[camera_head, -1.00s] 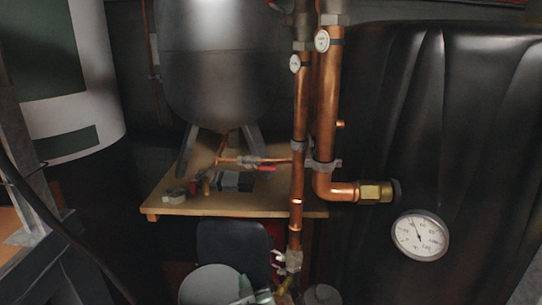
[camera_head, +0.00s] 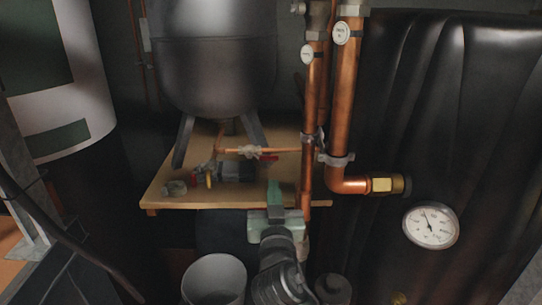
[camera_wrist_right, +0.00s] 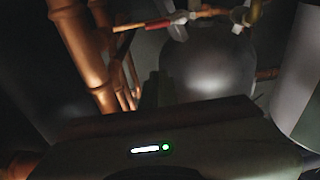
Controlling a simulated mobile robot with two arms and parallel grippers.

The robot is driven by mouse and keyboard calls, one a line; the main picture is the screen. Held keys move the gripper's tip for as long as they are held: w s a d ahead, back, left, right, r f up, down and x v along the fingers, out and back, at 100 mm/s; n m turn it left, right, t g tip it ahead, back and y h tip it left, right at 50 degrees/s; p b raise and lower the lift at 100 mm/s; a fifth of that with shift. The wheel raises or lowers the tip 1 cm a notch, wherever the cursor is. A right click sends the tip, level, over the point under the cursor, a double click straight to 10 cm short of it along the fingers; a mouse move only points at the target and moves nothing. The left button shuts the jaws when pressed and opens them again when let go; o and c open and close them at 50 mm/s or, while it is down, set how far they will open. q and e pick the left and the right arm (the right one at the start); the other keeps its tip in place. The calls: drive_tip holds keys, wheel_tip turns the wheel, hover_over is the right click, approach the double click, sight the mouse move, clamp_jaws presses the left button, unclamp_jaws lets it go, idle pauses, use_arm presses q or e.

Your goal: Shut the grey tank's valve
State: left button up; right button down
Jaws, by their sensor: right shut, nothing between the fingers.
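The grey tank (camera_head: 215,65) stands on splayed legs on a wooden shelf (camera_head: 180,206). Under it a thin copper pipe carries the valve (camera_head: 250,152), whose red handle (camera_head: 270,157) lies roughly along the pipe. My right gripper (camera_head: 273,187) comes up from below at the shelf's front edge, shut and empty, below the handle and apart from it. In the right wrist view, which looks inverted, the red handle (camera_wrist_right: 155,24) and the tank (camera_wrist_right: 208,72) show beyond the dark wrist housing. My left gripper is not in view.
Thick vertical copper pipes (camera_head: 346,90) stand right of the valve, close to my right gripper. A pump (camera_head: 238,172) and small fittings sit on the shelf. A dark wrapped tank with a gauge (camera_head: 430,226) fills the right. A bucket (camera_head: 214,280) stands below.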

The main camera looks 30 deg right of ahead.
wheel_tip(320, 180, up, 3)
drive_tip(key=p, duration=0.7)
hover_over(262, 157)
drive_tip(key=s+d, duration=0.2)
drive_tip(key=shift+s+a+f, duration=0.15)
drive_tip(key=shift+s+f, duration=0.05)
drive_tip(key=shift+f, duration=0.9)
drive_tip(key=shift+s+a+f, duration=0.15)
drive_tip(key=shift+s+f, duration=0.05)
drive_tip(key=shift+f, duration=0.85)
